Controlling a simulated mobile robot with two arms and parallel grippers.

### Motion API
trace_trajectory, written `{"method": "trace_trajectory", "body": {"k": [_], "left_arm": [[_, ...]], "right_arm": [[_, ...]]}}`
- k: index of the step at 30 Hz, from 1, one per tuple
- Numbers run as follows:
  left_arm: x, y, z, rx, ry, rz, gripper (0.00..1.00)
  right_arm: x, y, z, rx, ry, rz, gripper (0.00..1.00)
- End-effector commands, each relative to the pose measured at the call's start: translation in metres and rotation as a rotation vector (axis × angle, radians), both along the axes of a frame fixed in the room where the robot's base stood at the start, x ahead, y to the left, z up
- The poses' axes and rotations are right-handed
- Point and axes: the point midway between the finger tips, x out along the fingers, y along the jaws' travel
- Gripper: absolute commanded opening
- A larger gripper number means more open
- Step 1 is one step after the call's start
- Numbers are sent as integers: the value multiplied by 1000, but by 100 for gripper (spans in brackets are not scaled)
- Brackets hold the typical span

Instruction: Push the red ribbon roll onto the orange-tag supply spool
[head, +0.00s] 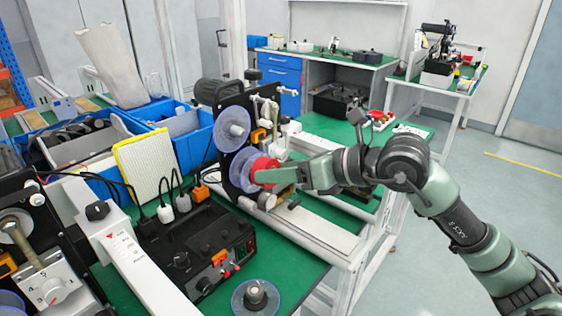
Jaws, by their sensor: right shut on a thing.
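The red ribbon roll (263,164) is at the lower spool of the coder machine, in front of a translucent blue disc (238,167). My right gripper (272,177) is shut on the roll from the right and covers part of it. I cannot tell how far the roll sits on the spool's shaft, which is hidden. One orange tag (258,135) shows beside the upper spool (232,128), and another orange piece (200,191) is at the lower left of the machine. My left gripper is not in view.
A black control box (205,250) with cables stands left of the machine. A loose disc with a grey hub (255,296) lies in front on the green table. Blue bins (188,134) and a yellow-edged filter (146,165) are behind. Open floor lies to the right.

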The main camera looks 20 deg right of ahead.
Motion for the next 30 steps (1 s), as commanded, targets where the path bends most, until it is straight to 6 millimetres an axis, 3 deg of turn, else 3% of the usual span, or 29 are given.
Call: {"method": "trace_trajectory", "body": {"k": [3, 9, 30], "left_arm": [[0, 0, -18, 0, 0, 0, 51], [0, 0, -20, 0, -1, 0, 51], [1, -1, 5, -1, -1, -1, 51]], "right_arm": [[5, -3, 28, 58, -83, -88, 17], [9, -5, 52, 93, -121, -129, 17], [48, 21, 52, 93, -117, -127, 16]]}}
